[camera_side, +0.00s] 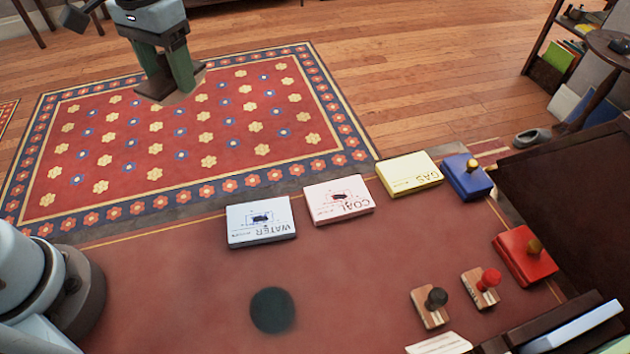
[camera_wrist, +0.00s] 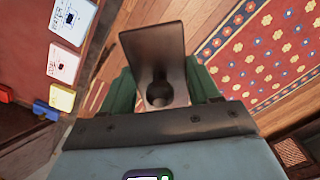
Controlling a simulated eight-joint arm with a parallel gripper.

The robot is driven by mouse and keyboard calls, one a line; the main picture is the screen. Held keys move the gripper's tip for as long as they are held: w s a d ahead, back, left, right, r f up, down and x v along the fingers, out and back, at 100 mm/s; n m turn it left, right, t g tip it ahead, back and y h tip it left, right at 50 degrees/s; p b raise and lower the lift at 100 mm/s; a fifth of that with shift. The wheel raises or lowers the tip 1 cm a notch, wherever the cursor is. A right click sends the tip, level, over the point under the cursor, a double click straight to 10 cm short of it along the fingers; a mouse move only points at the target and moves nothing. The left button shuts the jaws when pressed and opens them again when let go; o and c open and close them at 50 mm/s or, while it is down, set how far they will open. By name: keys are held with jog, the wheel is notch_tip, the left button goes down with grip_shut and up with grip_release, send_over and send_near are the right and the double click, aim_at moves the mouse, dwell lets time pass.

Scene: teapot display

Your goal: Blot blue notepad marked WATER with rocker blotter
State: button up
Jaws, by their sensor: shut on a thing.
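The pale blue notepad marked WATER (camera_side: 261,222) lies flat on the red desk top (camera_side: 180,290), at the left end of a row of pads. It also shows at upper left in the wrist view (camera_wrist: 72,18). My gripper (camera_side: 169,80) is high at upper left in the side view, beyond the desk edge and well apart from the notepad. Its green fingers are shut on the rocker blotter (camera_wrist: 150,50), a brownish plate with a round knob. In the side view the blotter (camera_side: 152,90) shows under the fingertips, partly hidden by them.
A pink COAL pad (camera_side: 338,199) and a yellow GAS pad (camera_side: 409,174) continue the row. Blue (camera_side: 467,177) and red (camera_side: 525,256) boxes with knobs stand at right. Black-knobbed (camera_side: 431,307) and red-knobbed (camera_side: 482,288) stamps stand nearer. A dark green disc (camera_side: 272,310) lies in front, with bare desk around.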

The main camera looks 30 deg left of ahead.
jog(key=s+d+f, duration=0.1)
jog(key=d+f, duration=0.2)
jog(key=d, duration=0.6)
send_near(260, 219)
jog(key=shift+f, duration=2.4)
jog(key=shift+f, duration=0.4)
jog(key=shift+s, duration=0.1)
jog(key=shift+s+t, duration=0.4)
jog(key=shift+t, duration=0.8)
jog(key=shift+w+f+g, duration=0.1)
jog(key=shift+w+g, duration=0.35)
jog(key=shift+g, duration=0.75)
